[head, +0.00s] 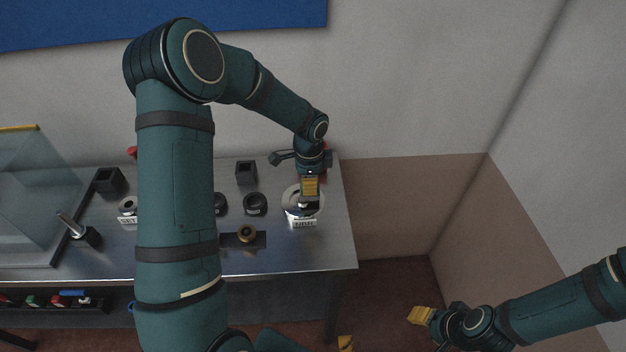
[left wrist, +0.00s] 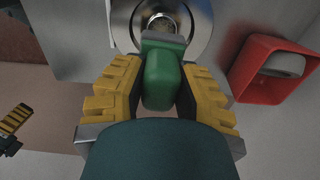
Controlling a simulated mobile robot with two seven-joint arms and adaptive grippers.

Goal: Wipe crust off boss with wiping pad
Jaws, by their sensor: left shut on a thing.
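My left gripper (head: 310,190) reaches down over the right end of the metal table. In the left wrist view its yellow fingers (left wrist: 158,88) are shut on a green block with a grey end, seemingly the wiping pad (left wrist: 160,80). The pad's tip is over or against a shiny round metal piece (left wrist: 206,20), seemingly the boss on its disc; contact cannot be told. In the head view this disc (head: 291,198) sits behind a white label block.
A red open box (left wrist: 242,82) with a pale round thing inside is close beside the left gripper. A clear screen (head: 35,190) is far left.

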